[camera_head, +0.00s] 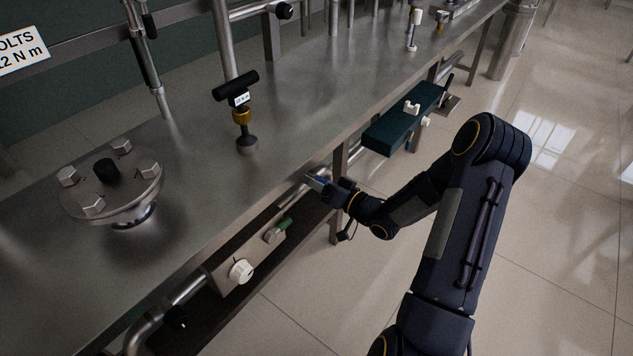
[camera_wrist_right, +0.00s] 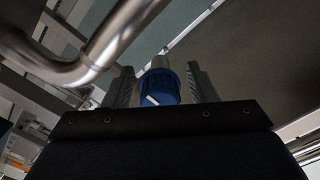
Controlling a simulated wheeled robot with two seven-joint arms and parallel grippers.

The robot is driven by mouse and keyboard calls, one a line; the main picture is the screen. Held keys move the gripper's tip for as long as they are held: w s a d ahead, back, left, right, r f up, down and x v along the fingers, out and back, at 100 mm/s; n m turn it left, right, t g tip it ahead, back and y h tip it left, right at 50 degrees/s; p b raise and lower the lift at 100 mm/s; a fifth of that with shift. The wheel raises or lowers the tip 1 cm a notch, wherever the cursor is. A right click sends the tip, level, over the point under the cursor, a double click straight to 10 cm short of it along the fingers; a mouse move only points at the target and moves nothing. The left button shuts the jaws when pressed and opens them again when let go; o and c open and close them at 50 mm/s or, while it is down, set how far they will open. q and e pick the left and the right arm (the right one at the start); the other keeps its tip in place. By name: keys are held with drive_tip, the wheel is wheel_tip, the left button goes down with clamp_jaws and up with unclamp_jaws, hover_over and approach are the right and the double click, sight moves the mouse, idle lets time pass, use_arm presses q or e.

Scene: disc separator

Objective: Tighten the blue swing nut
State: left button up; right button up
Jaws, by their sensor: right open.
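The blue swing nut (camera_wrist_right: 160,87) shows in the right wrist view as a blue cylinder with a white mark. It sits between the two fingers of my right gripper (camera_wrist_right: 161,88), with a visible gap on each side. In the head view my right gripper (camera_head: 318,182) reaches in from the right to just below the table's front edge. My right gripper is open around the nut. My left gripper is not in view.
A bent pipe (camera_wrist_right: 105,45) runs close to the left finger. A dark green tray (camera_head: 395,127) stands at right. A bolted flange (camera_head: 112,188) stands on the table.

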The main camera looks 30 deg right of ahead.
drive_tip(key=v, duration=0.7)
drive_tip(key=shift+s+p, duration=0.35)
drive_tip(key=shift+p, duration=0.05)
drive_tip(key=shift+d, duration=0.15)
